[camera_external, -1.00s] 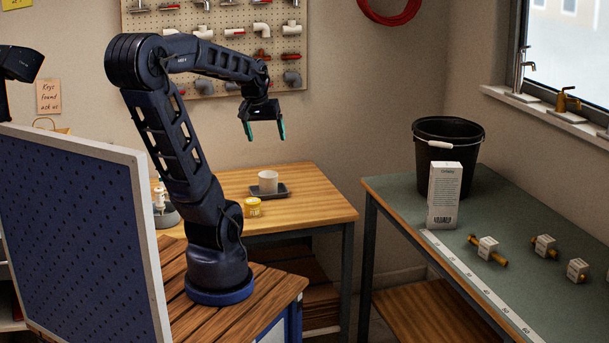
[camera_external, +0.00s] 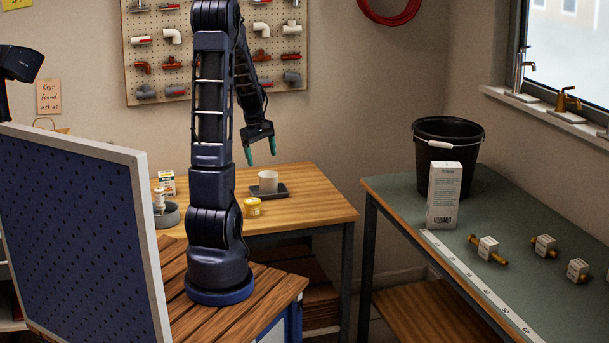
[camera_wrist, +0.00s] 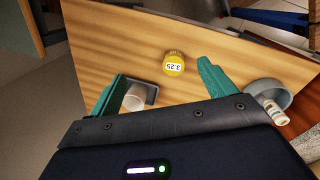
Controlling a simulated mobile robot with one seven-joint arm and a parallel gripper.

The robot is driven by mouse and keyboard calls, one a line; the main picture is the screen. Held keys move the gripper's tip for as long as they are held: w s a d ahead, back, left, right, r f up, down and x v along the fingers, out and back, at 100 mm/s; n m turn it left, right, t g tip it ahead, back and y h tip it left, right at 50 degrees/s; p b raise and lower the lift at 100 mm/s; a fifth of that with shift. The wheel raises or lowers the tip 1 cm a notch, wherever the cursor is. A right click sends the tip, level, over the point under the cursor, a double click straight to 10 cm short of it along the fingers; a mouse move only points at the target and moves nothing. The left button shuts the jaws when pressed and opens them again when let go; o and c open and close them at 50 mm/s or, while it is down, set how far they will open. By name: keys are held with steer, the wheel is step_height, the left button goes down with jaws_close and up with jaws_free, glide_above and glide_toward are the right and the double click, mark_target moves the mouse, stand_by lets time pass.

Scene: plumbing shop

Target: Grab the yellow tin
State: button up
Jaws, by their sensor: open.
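The yellow tin (camera_external: 252,207) is a small round tin with a pale top, standing on the wooden table near its front edge. In the wrist view the yellow tin (camera_wrist: 174,64) shows a label reading 3.25 and lies between and beyond the fingers. My gripper (camera_external: 260,153) is open and empty, above the table, higher than the tin. In the wrist view its two green fingers (camera_wrist: 158,88) are spread wide.
A white cup (camera_external: 268,181) stands on a dark tray (camera_external: 284,191) just behind the tin. A grey bowl (camera_external: 170,214) with a bottle and a small box (camera_external: 167,184) are at the table's left. A blue pegboard panel (camera_external: 75,230) stands at front left.

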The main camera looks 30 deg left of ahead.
mark_target(252, 200)
steer(key=w+a+f+n, duration=0.1)
steer(key=a+f, duration=0.1)
steer(key=f, duration=0.2)
steer(key=w+a+f+n, duration=0.1)
steer(key=a+f+n, duration=0.1)
steer(key=a+f, duration=0.1)
steer(key=w+a+f+n+g, duration=0.1)
steer(key=a+f+n, duration=0.1)
steer(key=f, duration=0.3)
steer(key=shift+w+a+f+h, duration=0.2)
steer(key=shift+w+a+h, duration=0.15)
steer(key=shift+a, duration=0.4)
steer(key=shift+a+f, duration=0.1)
steer(key=shift+f, duration=0.15)
steer(key=f, duration=0.3)
steer(key=d+f, duration=0.1)
steer(key=f, duration=0.6)
steer(key=shift+d+f, duration=0.3)
steer(key=c, duration=1.1)
steer(key=shift+r, duration=0.15)
steer(key=shift+c, duration=0.2)
